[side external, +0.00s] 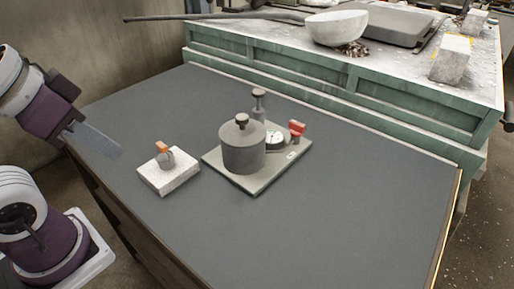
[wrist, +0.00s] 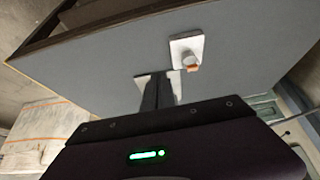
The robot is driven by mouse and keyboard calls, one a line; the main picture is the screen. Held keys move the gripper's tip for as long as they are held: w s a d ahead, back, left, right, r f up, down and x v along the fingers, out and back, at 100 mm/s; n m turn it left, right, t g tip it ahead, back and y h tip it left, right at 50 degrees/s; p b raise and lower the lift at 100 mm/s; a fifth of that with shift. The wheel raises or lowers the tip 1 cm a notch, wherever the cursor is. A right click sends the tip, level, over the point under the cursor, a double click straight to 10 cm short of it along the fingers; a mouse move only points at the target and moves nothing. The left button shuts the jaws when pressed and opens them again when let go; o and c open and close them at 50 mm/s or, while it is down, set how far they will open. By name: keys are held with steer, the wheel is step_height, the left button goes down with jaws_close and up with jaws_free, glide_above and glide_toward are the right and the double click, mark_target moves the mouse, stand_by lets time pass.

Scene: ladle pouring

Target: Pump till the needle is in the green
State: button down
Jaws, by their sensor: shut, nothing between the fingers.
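A grey-green base plate (side external: 262,183) lies on the dark table. It carries a wide grey cylinder (side external: 242,150) with a knob on top, a slim post with a dark knob (side external: 259,94) behind it, a small white-faced gauge (side external: 275,138) and a red-topped part (side external: 297,128). The gauge is partly hidden by the cylinder; its needle and any green zone are too small to read. My gripper (side external: 114,150) is at the left, above the table's left edge area, shut and empty, apart from everything. Its fingers also show in the wrist view (wrist: 160,82).
A white block (side external: 170,182) with a grey piece and orange tip (side external: 162,147) stands between my gripper and the plate. Behind is a green bench (side external: 330,75) with a bowl (side external: 336,27) and a stone block (side external: 452,58). The table's front and right are clear.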

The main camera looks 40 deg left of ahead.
stand_by(0.8)
step_height(320, 180, up, 5)
steer(key=n+t+y, duration=0.2)
steer(key=n+t, duration=0.1)
steer(key=n, duration=0.8)
glide_above(257, 93)
steer(key=shift+r, duration=0.15)
steer(key=shift+f, duration=4.4)
steer(key=shift+f, duration=0.1)
steer(key=shift+f, duration=0.35)
